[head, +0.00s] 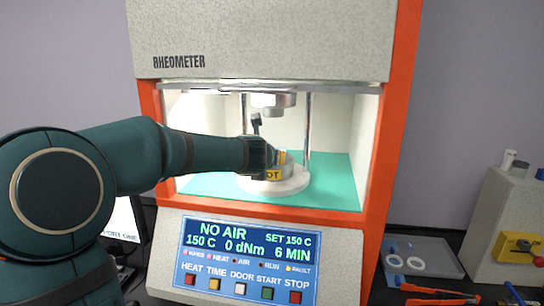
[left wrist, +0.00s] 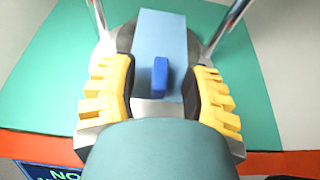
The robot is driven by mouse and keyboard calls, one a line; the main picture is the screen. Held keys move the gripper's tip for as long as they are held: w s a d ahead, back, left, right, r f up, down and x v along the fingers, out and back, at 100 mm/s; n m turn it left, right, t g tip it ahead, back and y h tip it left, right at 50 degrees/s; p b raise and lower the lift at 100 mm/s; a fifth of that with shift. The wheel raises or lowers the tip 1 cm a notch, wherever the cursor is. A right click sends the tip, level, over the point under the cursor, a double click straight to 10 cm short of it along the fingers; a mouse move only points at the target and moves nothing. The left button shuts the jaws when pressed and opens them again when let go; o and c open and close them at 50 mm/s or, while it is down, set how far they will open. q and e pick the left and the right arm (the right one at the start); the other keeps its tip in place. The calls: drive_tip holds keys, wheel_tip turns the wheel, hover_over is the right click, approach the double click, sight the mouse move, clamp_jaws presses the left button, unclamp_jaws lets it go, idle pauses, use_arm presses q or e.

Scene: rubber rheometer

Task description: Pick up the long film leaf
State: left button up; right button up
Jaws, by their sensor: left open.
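The long film leaf (left wrist: 158,35) is a pale blue strip with a darker blue raised tab (left wrist: 160,77), seen in the left wrist view. It lies over the round metal die area inside the rheometer chamber. My left gripper (left wrist: 162,85) is open, with its yellow-padded fingers on either side of the leaf and the tab between them. I see gaps between the tab and both fingers. In the head view my left gripper (head: 268,158) reaches into the chamber over the die, marked HOT (head: 272,174), and hides the leaf. My right gripper is not in view.
The rheometer (head: 376,170) has an open front, two upright posts and an upper die (head: 272,100) above my gripper. Its display reads NO AIR. At right are a grey tray (head: 425,250) with white rings, orange-handled tools (head: 435,297) and a beige unit (head: 505,235).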

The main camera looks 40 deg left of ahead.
use_arm(q)
clamp_jaws()
drive_tip(key=shift+r, duration=0.1)
drive_tip(key=shift+r+p, duration=0.55)
drive_tip(key=r, duration=0.1)
drive_tip(key=r+p, duration=0.1)
drive_tip(key=shift+s+d+r+p, duration=0.2)
drive_tip(key=shift+s+r+p, duration=0.1)
drive_tip(key=s+d, duration=0.4)
drive_tip(key=s, duration=0.3)
drive_tip(key=s+d+p, duration=0.1)
drive_tip(key=s+d, duration=0.3)
drive_tip(key=s, duration=0.4)
drive_tip(key=shift+d+r, duration=0.2)
drive_tip(key=shift+r, duration=0.2)
drive_tip(key=shift+s, duration=0.15)
